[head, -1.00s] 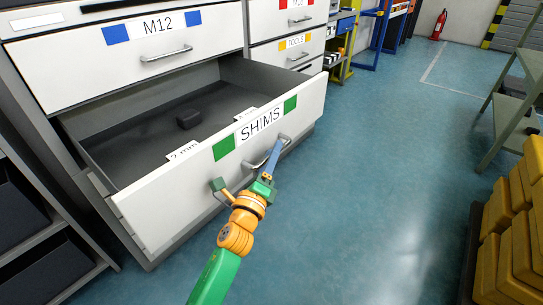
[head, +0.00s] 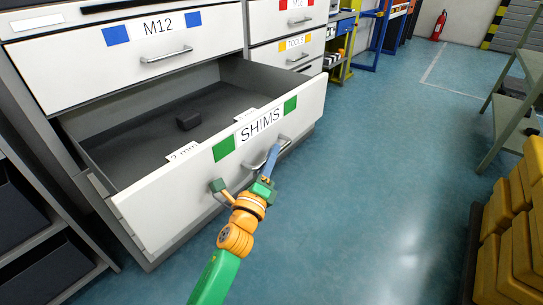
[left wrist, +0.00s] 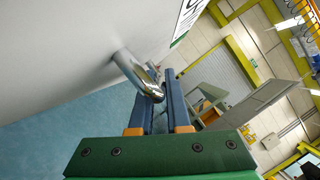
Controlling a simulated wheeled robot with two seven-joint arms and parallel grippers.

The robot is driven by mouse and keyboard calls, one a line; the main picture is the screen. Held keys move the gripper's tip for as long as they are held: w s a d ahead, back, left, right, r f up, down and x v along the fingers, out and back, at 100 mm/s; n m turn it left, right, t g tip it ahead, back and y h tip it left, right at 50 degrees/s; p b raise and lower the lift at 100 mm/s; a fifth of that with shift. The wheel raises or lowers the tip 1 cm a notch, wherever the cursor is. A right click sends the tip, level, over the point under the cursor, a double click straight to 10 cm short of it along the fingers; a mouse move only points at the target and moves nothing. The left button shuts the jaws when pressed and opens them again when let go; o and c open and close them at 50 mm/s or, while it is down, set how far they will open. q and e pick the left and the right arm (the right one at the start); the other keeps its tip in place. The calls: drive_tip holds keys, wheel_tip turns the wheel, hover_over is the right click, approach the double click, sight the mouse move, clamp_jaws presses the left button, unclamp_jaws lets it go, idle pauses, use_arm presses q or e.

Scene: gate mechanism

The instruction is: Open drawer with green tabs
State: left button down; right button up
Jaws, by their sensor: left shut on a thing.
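The drawer (head: 165,190) with green tabs (head: 224,148) and a SHIMS label is pulled well out of the cabinet. A small black block and white divider labels show inside it. My left gripper (head: 272,158) is at the front of the drawer, shut on its metal handle (head: 283,143). In the left wrist view the handle (left wrist: 140,75) reaches between the blue fingers (left wrist: 160,100). My right gripper is not in view.
The M12 drawer (head: 110,60) above is closed. A TOOLS drawer (head: 290,52) is closed to the right. Yellow crates (head: 510,240) and a green shelf stand (head: 510,105) are at the right. The blue floor between is clear.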

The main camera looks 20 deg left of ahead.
sight(256, 154)
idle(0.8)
use_arm(q)
drive_tip(key=a, duration=0.1)
drive_tip(key=w+a, duration=0.1)
drive_tip(key=a, duration=0.2)
drive_tip(key=shift+w+a+f, duration=0.1)
drive_tip(key=shift+w+a, duration=0.05)
drive_tip(key=shift+w, duration=0.1)
drive_tip(key=c, duration=0.9)
unclamp_jaws()
drive_tip(key=shift+d, duration=0.2)
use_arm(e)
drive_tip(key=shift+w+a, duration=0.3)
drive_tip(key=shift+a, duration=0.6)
use_arm(q)
drive_tip(key=v, duration=0.6)
drive_tip(key=shift+s, duration=0.4)
drive_tip(key=shift+s+f, duration=0.1)
drive_tip(key=shift+s, duration=0.05)
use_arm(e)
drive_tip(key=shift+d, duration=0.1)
